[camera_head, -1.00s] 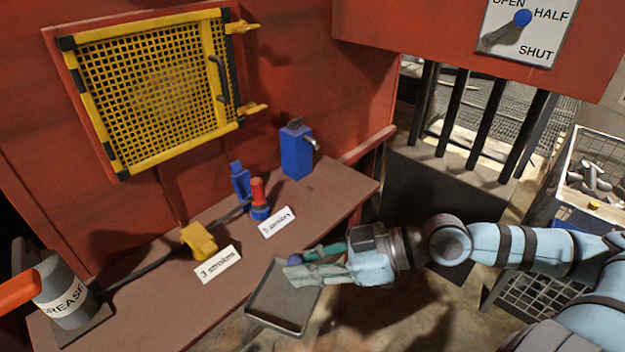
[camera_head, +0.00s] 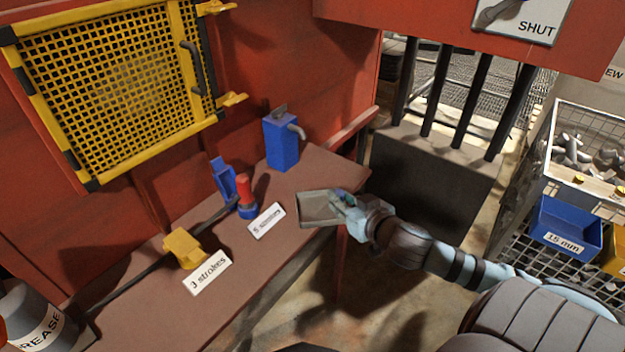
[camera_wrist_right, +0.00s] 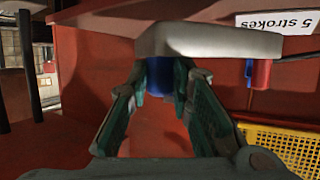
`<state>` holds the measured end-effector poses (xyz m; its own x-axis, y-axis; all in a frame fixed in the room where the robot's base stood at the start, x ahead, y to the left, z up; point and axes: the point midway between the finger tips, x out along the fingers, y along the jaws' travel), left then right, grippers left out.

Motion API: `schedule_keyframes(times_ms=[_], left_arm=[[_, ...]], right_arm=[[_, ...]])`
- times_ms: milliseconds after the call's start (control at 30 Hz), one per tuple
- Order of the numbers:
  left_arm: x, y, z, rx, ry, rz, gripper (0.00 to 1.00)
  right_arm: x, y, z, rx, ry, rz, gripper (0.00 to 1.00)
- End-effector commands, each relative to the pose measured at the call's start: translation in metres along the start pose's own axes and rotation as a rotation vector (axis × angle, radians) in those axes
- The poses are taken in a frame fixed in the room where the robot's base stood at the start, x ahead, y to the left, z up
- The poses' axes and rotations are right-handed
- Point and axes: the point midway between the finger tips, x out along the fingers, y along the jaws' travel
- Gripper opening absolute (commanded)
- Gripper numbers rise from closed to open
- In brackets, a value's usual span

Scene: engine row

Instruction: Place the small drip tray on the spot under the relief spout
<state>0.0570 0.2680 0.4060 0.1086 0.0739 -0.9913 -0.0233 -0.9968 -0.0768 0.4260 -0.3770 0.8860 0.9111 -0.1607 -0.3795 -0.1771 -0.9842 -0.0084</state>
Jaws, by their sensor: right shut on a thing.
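The small drip tray (camera_head: 318,207) is a shallow grey tray. My right gripper (camera_head: 343,200) is shut on its right-hand edge and holds it at the front edge of the brown bench, near its right end. In the right wrist view the pale tray (camera_wrist_right: 210,42) spans the top, between and beyond the fingers (camera_wrist_right: 160,95). The relief spout (camera_head: 297,132) is a short grey pipe on the blue block (camera_head: 282,145) at the back right of the bench. The tray is in front of the spout, not under it. My left gripper is not in view.
The brown bench (camera_head: 225,240) carries a red-topped blue fitting (camera_head: 246,195), a yellow block (camera_head: 184,248), two stroke labels and a grease can (camera_head: 40,322). A yellow mesh guard (camera_head: 115,85) hangs on the red wall. Bare bench lies below the blue block.

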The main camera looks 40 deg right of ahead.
Motion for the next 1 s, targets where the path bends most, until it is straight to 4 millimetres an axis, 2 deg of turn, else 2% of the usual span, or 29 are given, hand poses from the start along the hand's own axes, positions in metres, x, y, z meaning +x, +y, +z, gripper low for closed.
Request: schedule_keyframes(times_ms=[67, 200, 300, 400, 467, 533, 800, 1000], left_arm=[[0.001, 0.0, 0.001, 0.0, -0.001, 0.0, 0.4], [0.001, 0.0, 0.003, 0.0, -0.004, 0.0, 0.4], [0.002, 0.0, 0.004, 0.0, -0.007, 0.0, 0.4], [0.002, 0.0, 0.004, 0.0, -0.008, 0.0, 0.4], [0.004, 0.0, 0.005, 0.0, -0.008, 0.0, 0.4], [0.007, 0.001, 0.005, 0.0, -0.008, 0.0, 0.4], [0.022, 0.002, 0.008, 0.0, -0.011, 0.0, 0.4], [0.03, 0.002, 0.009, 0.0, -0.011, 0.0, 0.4]], right_arm=[[-0.001, 0.027, -0.005, 0.084, 0.008, 0.177, 0.0], [-0.017, 0.074, -0.01, 0.221, 0.012, 0.506, 0.0], [-0.034, 0.097, -0.011, 0.295, 0.011, 0.691, 0.0], [-0.045, 0.108, -0.01, 0.338, 0.011, 0.808, 0.0], [-0.041, 0.108, -0.012, 0.352, 0.011, 0.836, 0.0], [-0.027, 0.099, -0.017, 0.357, 0.009, 0.838, 0.0], [0.057, 0.053, -0.05, 0.347, 0.004, 0.836, 0.0], [0.098, 0.031, -0.068, 0.343, 0.007, 0.837, 0.0]])
